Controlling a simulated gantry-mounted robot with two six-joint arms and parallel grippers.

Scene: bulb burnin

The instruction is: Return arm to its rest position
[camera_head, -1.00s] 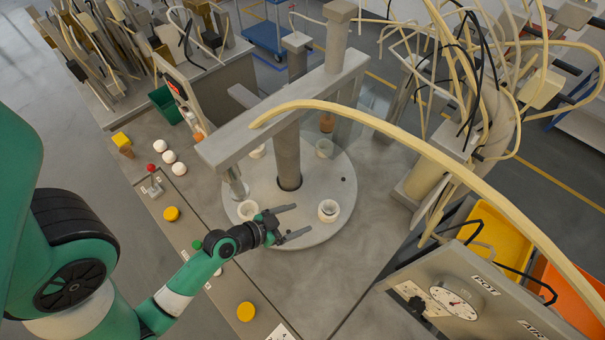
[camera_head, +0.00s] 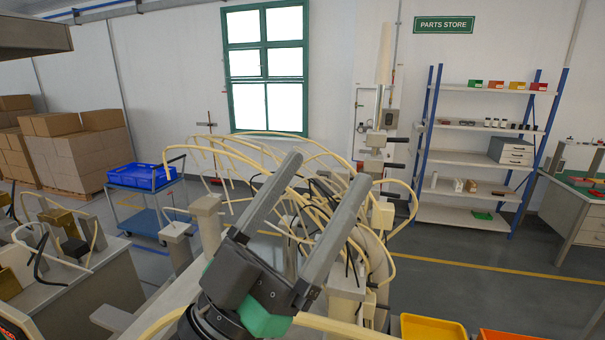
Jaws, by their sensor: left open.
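My left gripper (camera_head: 325,170) stands large in the lower middle of the head view, close to the camera. Its two long grey fingers point up and are spread apart, with nothing between them. A green part of it shows near the bottom edge. The rest of the left arm is mostly below the frame. My right gripper is not seen. The round plate with the white cups is out of view.
Cream tubes and black cables (camera_head: 378,240) spread behind the gripper. Yellow (camera_head: 432,328) and orange bins (camera_head: 510,335) show at the bottom right. A blue cart (camera_head: 142,178), a shelf rack (camera_head: 484,125) and stacked cartons (camera_head: 75,150) stand farther back.

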